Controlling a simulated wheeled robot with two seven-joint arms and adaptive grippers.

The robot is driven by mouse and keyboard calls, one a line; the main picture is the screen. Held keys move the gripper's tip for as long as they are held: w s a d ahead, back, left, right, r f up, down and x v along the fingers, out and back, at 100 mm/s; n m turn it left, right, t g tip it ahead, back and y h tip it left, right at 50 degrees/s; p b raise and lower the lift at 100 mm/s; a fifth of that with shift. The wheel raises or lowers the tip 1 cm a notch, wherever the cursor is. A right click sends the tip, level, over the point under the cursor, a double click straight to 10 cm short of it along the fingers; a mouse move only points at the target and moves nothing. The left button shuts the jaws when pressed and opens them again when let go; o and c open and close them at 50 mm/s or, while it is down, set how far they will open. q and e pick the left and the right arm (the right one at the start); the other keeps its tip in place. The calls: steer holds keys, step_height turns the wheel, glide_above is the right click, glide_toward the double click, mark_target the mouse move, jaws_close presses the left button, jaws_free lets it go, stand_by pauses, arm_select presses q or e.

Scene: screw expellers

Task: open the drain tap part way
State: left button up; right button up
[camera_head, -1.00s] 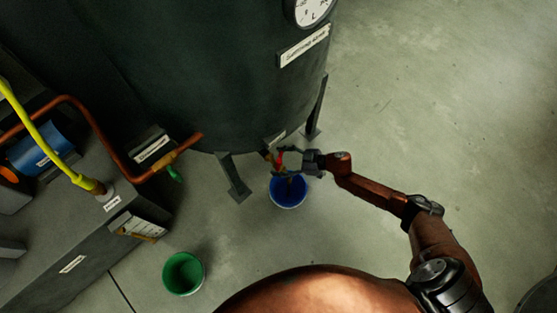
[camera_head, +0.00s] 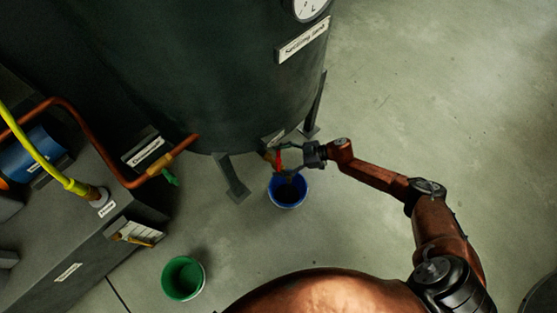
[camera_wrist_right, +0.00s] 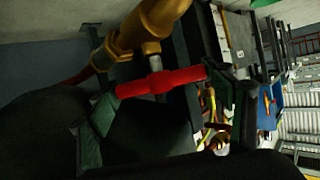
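The drain tap has a red bar handle (camera_head: 278,159) low on the dark tank, above a blue bucket (camera_head: 286,191). In the right wrist view the red handle (camera_wrist_right: 160,82) stands on a short stem under a brass valve body (camera_wrist_right: 155,18). My right gripper (camera_head: 287,161) is at the tap with its fingers apart. In the wrist view its two pads (camera_wrist_right: 165,102) stand on either side of the handle, near its ends. Whether they touch it I cannot tell. My left gripper is not in view.
The large tank (camera_head: 200,75) fills the upper left, with metal legs (camera_head: 235,180) beside the bucket. A copper pipe (camera_head: 96,150) with a green-handled valve (camera_head: 171,179) is to the left. A green bucket (camera_head: 183,278) stands on the floor. The floor at right is clear.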

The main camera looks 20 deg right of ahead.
steer(key=o, duration=0.4)
steer(key=shift+c, duration=0.2)
steer(key=v, duration=1.2)
